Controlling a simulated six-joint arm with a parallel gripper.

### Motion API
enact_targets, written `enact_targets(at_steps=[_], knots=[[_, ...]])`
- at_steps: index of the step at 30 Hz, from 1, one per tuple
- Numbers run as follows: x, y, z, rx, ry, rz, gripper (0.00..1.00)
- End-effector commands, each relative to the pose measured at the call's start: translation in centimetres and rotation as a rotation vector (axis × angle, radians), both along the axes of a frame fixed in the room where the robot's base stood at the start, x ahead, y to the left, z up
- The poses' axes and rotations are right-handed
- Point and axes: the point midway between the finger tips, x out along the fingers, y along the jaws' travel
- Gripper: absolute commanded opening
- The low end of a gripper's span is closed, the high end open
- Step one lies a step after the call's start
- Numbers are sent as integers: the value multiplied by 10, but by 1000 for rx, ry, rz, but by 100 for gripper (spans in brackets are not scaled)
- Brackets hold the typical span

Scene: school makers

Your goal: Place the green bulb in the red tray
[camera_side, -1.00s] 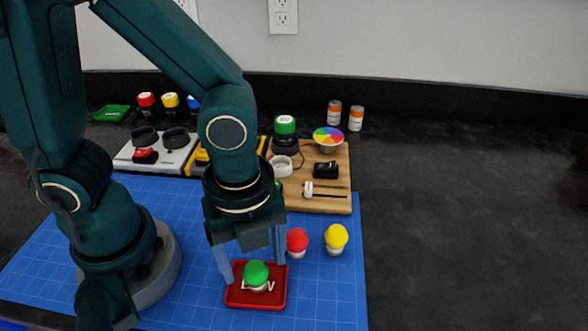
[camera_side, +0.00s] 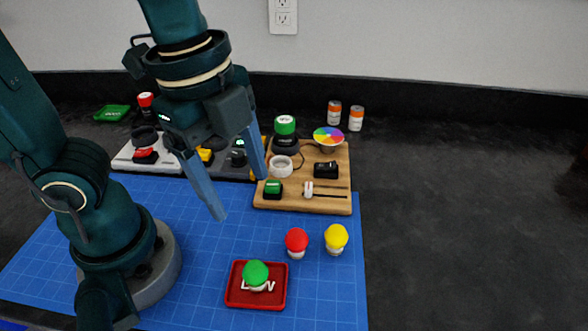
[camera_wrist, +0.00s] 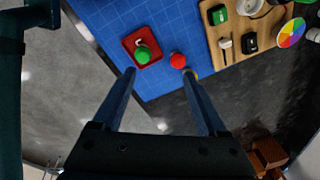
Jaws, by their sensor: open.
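The green bulb (camera_side: 256,273) sits in the red tray (camera_side: 232,294), its green dome up. White lettering shows on the tray floor beside it. In the wrist view the green bulb (camera_wrist: 142,55) is also inside the red tray (camera_wrist: 128,43). My gripper (camera_side: 244,198) is open and empty, raised above the blue mat, up and to the left of the tray in the side view. In the wrist view its two fingers (camera_wrist: 159,71) are spread wide with nothing between them.
A red bulb (camera_side: 296,241) and a yellow bulb (camera_side: 336,237) stand on the blue mat (camera_side: 330,290) right of the tray. A wooden board (camera_side: 335,203) with switches and a colour wheel (camera_side: 328,136) lies behind. Two small cans (camera_side: 334,112) stand farther back. The dark counter at right is clear.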

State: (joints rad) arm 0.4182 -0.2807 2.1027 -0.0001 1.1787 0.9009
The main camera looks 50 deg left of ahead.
Motion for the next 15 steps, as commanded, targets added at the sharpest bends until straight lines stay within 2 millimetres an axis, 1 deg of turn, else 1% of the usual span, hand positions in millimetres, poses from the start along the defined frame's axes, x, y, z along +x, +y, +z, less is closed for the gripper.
enact_targets(at_steps=[1,3,6,7,9,12,15], knots=[[2,13,1,-41,-47,194,76],[5,28,1,-102,-101,460,76],[6,47,-1,-194,-172,797,76],[7,51,-1,-220,-191,882,76],[7,60,-3,-275,-227,1049,76],[7,68,-5,-330,-259,1203,76],[7,71,-5,-356,-272,1269,76]])
